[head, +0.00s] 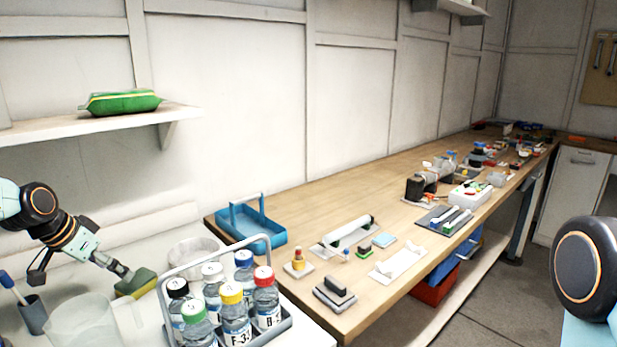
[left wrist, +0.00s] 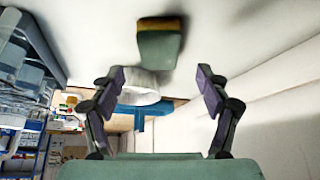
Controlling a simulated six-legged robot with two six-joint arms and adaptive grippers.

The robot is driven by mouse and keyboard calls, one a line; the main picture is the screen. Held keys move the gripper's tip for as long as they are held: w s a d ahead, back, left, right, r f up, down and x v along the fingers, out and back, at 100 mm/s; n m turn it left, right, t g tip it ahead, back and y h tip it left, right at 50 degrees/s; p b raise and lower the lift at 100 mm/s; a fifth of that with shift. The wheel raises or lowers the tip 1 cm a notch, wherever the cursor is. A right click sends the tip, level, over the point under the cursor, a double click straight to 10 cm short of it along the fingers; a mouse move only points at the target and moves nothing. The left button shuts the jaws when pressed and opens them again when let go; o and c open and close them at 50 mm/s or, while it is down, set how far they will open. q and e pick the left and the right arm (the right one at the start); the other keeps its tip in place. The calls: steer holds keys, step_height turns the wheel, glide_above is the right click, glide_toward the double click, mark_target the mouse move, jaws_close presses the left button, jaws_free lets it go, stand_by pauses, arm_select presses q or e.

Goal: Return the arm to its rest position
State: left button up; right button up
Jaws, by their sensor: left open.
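My left arm comes in from the left in the head view, above the white counter. Its gripper (head: 118,268) points down and to the right, close to a green and yellow sponge (head: 142,284). In the left wrist view the two fingers of the left gripper (left wrist: 155,82) stand wide apart with nothing between their tips. The sponge (left wrist: 160,45) lies beyond them on the white surface. I cannot tell from the head view whether the gripper touches the sponge. My right gripper is not in view.
A bottle carrier (head: 283,325) with several capped bottles stands right of the gripper. A white bowl (head: 190,252) is behind it. A clear beaker (head: 80,322) and a grey brush cup (head: 33,315) stand at the front left. A shelf (head: 50,130) hangs above. A blue tray (head: 262,232) is on the wooden bench.

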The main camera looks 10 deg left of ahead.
mark_target(133, 281)
arm_select(q)
steer(key=b+x, duration=0.3)
steer(key=x, duration=0.4)
steer(key=shift+f+b, duration=0.1)
steer(key=shift+b, duration=0.2)
steer(key=shift+s, duration=0.1)
